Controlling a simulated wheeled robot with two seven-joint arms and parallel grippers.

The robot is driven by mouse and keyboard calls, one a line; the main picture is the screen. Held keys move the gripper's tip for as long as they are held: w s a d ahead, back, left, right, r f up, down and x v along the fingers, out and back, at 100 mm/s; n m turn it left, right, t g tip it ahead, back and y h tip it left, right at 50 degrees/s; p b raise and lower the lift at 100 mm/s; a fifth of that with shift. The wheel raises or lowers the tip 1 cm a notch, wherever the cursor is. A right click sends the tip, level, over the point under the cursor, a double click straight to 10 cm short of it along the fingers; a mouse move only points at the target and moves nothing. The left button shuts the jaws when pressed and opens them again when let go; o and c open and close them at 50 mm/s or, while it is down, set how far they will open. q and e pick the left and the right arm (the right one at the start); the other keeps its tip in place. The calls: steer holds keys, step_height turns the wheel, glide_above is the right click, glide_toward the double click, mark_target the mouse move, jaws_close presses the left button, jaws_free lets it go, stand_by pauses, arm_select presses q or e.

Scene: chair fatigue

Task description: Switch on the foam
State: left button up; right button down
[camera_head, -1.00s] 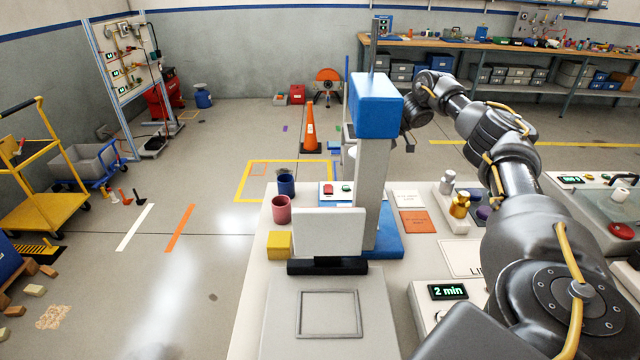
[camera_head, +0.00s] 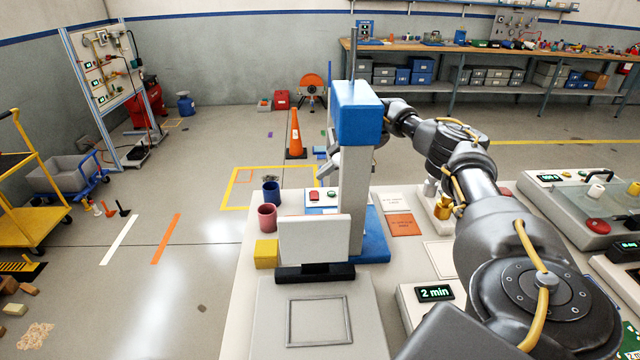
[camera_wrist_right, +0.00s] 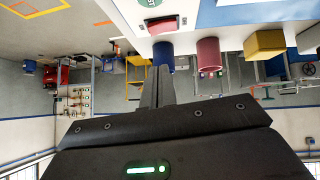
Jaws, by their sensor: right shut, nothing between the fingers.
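A white control box (camera_head: 331,208) with a red button (camera_head: 314,196) and a green button (camera_head: 333,196) lies on the bench, beyond the upright pale block (camera_head: 314,240). In the right wrist view the red button (camera_wrist_right: 163,25) and green button (camera_wrist_right: 151,3) show at the top. My right arm reaches behind the blue-headed column (camera_head: 358,112). My right gripper (camera_head: 334,168) shows partly at the column's left side, above the box. It is shut and empty, its fingers (camera_wrist_right: 156,88) together, apart from the buttons. My left gripper is not in view.
A pink cup (camera_head: 267,217), a blue cup (camera_head: 271,191) and a yellow cube (camera_head: 266,253) stand left of the box. The column hides part of my right wrist. A "2 min" display (camera_head: 434,293) and gold and grey weights (camera_head: 443,207) are to the right.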

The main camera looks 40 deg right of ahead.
mark_target(311, 192)
steer(key=f, duration=0.2)
steer(key=w+f, duration=0.1)
steer(key=shift+w+a+f+p, duration=0.1)
steer(key=shift+a+f+p, duration=0.25)
steer(key=shift+f, duration=0.6)
steer(key=shift+w+d+f, duration=0.1)
steer(key=shift+f, duration=0.1)
